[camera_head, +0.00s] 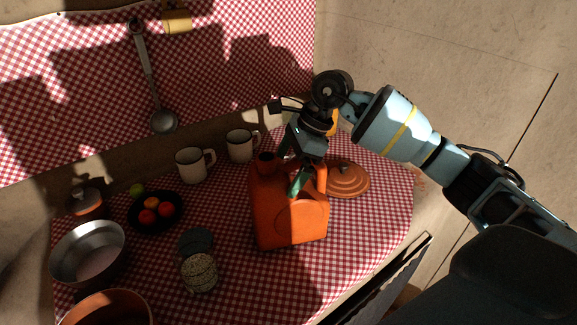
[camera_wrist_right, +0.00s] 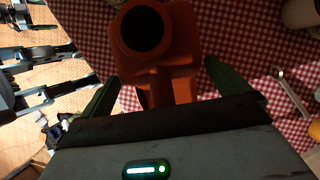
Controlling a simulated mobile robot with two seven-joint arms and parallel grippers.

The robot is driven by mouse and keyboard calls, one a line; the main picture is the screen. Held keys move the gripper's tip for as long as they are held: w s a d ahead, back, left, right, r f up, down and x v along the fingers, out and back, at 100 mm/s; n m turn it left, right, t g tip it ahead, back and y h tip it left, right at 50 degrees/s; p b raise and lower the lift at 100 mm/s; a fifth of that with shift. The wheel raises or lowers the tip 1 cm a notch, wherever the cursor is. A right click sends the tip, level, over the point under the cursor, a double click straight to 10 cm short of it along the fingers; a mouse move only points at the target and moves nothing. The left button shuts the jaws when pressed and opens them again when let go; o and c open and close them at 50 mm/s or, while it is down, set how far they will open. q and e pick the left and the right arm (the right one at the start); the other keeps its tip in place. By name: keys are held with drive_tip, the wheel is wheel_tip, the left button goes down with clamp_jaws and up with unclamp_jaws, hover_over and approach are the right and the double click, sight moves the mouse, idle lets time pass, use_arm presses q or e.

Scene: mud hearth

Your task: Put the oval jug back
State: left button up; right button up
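The oval jug (camera_head: 290,215) is orange, with a short round neck and an oval mark on its side. It stands upright on the checked cloth near the table's front right. My right gripper (camera_head: 292,168) is above it, with its green fingers apart on either side of the handle. In the right wrist view, the jug (camera_wrist_right: 150,65) shows its dark round mouth and lies between the spread fingers of my gripper (camera_wrist_right: 168,85). A gap shows between the left finger and the jug; contact at the right finger is unclear.
Two white mugs (camera_head: 191,165) stand behind the jug, and an orange lid (camera_head: 348,180) lies right of it. Cloth at front centre is clear.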

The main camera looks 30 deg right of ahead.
drive_tip(key=shift+d+r, duration=0.15)
drive_tip(key=shift+r, duration=0.3)
drive_tip(key=v, duration=1.1)
drive_tip(key=shift+d+r, duration=0.2)
